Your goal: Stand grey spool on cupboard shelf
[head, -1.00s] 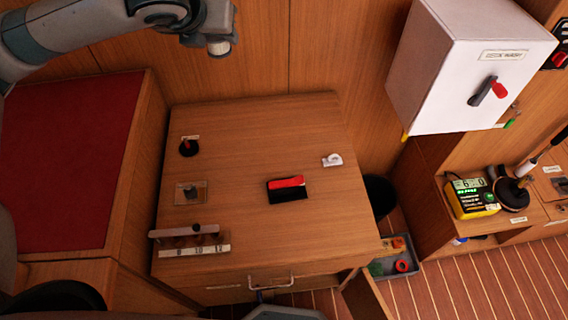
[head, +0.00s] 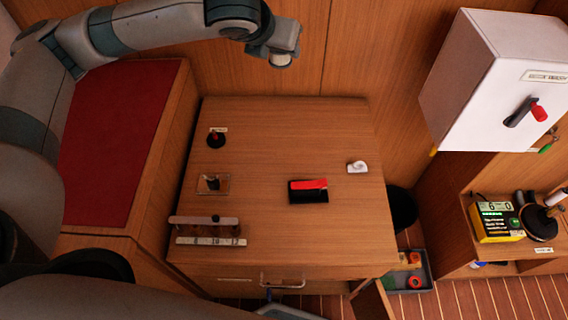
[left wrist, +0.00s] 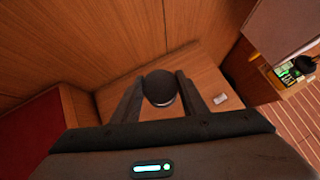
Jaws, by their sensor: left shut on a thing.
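My left gripper (left wrist: 158,95) is shut on a dark grey round thing (left wrist: 158,86) with a pale rim, which looks like the grey spool. In the head view the left gripper (head: 278,52) is high over the back edge of the desk, with a pale end of the held thing (head: 281,61) showing below it. A white wall cabinet (head: 489,92) with a red-tipped handle (head: 538,112) hangs at the right, its front closed. I cannot tell whether it is the cupboard; no shelf inside it shows. My right gripper is not in view.
The wooden desk (head: 270,135) holds a red and black block (head: 308,190), a small white coil (head: 357,167), a black stand (head: 216,139) and a numbered rack (head: 210,241). At the right, a low shelf (head: 500,252) holds a yellow meter (head: 495,218). A grey tray (head: 411,270) is on the floor.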

